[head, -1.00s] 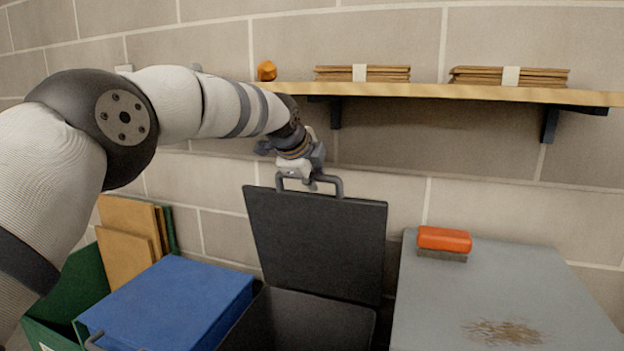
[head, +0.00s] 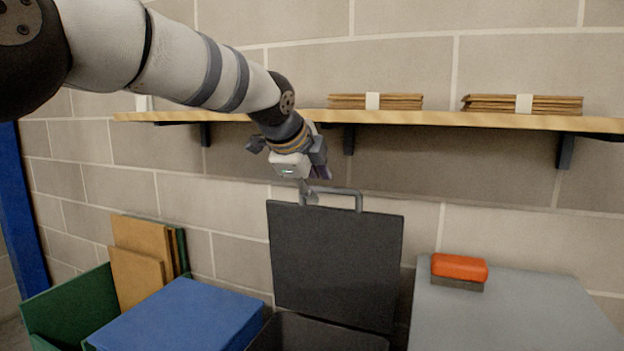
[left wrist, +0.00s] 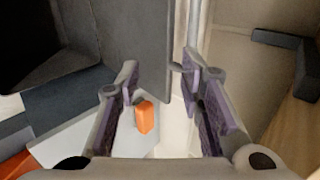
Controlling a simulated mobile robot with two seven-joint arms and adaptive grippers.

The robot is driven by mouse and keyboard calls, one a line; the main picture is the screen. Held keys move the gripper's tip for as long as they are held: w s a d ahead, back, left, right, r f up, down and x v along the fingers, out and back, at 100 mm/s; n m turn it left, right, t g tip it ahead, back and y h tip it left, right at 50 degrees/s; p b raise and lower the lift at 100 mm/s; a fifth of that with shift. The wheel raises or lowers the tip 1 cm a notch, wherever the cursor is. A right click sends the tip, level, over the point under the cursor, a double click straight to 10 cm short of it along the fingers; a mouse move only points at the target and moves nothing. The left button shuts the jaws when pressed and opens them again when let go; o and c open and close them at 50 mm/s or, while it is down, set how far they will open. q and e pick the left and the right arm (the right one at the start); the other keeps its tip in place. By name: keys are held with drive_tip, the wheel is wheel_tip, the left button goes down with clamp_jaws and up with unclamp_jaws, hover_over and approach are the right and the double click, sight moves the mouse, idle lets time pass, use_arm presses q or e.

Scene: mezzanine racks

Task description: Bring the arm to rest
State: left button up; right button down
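My left gripper (head: 311,188) hangs just below the wooden shelf, at the left end of the handle (head: 345,193) on the raised dark lid (head: 335,262). In the left wrist view my gripper (left wrist: 157,80) has its two purple-padded fingers apart, with nothing visibly clasped between them. The lid (left wrist: 135,35) stands close ahead in that view. In the head view a finger overlaps the handle's left end; I cannot tell whether it touches. The lid stands upright, tilted slightly back, above the dark bin (head: 315,332). My right gripper is not in view.
The shelf (head: 450,119) carries two banded cardboard stacks (head: 375,101). An orange-topped brush (head: 459,268) lies on a grey surface (head: 520,310) at right. A blue box (head: 185,318) and a green bin (head: 70,305) with boards stand at left.

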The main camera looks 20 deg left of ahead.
use_arm(q)
drive_tip(key=shift+v, duration=1.15)
